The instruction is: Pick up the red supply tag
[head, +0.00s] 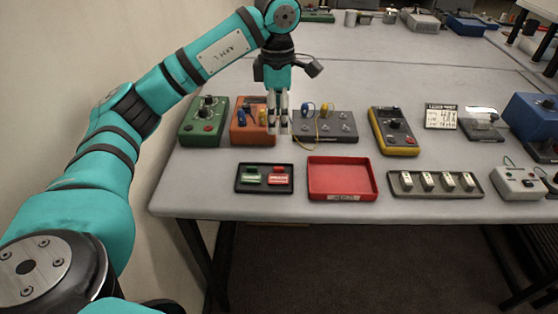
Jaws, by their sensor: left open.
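The red supply tag (279,179) lies in the right half of a small dark tray (265,190) at the table's front left. A green tag (251,179) lies to its left in the same tray. My left gripper (277,130) points down, open and apart from the tag. It shows above and behind the tray in the picture, in front of the orange box. Nothing shows between its fingers. The red tag is not covered by the arm. My right gripper is not in view.
A red tray (341,178) sits right of the dark tray, then a long dark tray (434,189) with several pale modules. Behind stand a green box (203,121), an orange box (246,122), a grey panel with wires (340,126) and a yellow-edged box (393,131).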

